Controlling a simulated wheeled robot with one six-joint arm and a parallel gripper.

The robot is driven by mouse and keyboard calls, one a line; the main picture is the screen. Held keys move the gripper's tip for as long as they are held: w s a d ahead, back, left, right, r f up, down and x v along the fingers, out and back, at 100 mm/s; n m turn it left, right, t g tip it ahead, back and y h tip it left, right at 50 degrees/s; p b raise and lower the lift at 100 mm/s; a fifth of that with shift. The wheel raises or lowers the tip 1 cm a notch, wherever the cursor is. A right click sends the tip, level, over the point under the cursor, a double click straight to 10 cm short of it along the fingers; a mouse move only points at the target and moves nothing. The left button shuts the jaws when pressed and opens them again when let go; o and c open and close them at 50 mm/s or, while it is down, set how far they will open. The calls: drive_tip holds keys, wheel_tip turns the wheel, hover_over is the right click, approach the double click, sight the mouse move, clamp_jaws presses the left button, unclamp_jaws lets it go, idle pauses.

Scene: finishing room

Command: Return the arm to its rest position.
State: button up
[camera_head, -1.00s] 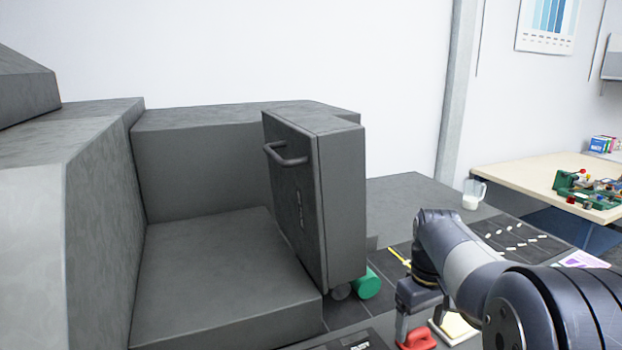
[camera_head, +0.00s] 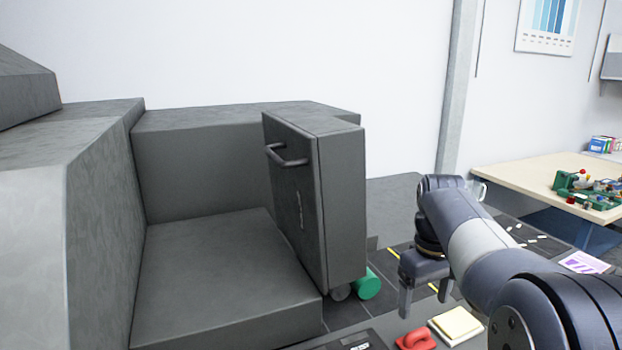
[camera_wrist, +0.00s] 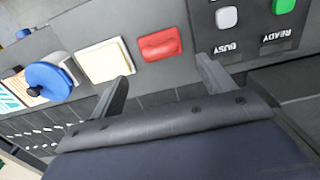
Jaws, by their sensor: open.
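My gripper (camera_head: 424,299) hangs at the end of my arm in the head view, fingers pointing down, above the dark work surface. The fingers are apart with nothing between them; they also show in the wrist view (camera_wrist: 165,82). A red object (camera_head: 416,340) lies below and near the fingers; it also shows in the wrist view (camera_wrist: 160,44). A pad with a cream top (camera_head: 456,324) lies to its right.
A grey machine with an upright door panel (camera_head: 315,210) and handle fills the left and middle. A green cylinder (camera_head: 368,284) lies by its base. A light table (camera_head: 515,176) with parts stands at the back right. A blue round object (camera_wrist: 48,82) shows in the wrist view.

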sight(419, 331)
wheel_tip(419, 331, down, 10)
drive_tip(key=shift+s+r, duration=0.1)
wheel_tip(419, 331, up, 11)
drive_tip(key=shift+f, duration=0.2)
drive_tip(key=w+a+m+p, duration=0.3)
drive_tip(key=w+m+p, duration=0.4)
drive_tip(key=w+p, duration=0.55)
drive_tip(key=shift+w+a+f+b, duration=0.1)
drive_tip(key=shift+w+f+b, duration=0.1)
drive_tip(key=shift+f+b, duration=0.65)
drive_tip(key=shift+w+f+b, duration=0.2)
drive_tip(key=shift+f+b, duration=0.4)
drive_tip(key=shift+b, duration=0.5)
drive_tip(key=shift+w+a+f+b, duration=0.1)
drive_tip(key=shift+w+f+b, duration=0.1)
drive_tip(key=shift+f+b, duration=0.65)
drive_tip(key=shift+r, duration=0.15)
drive_tip(key=shift+d, duration=0.1)
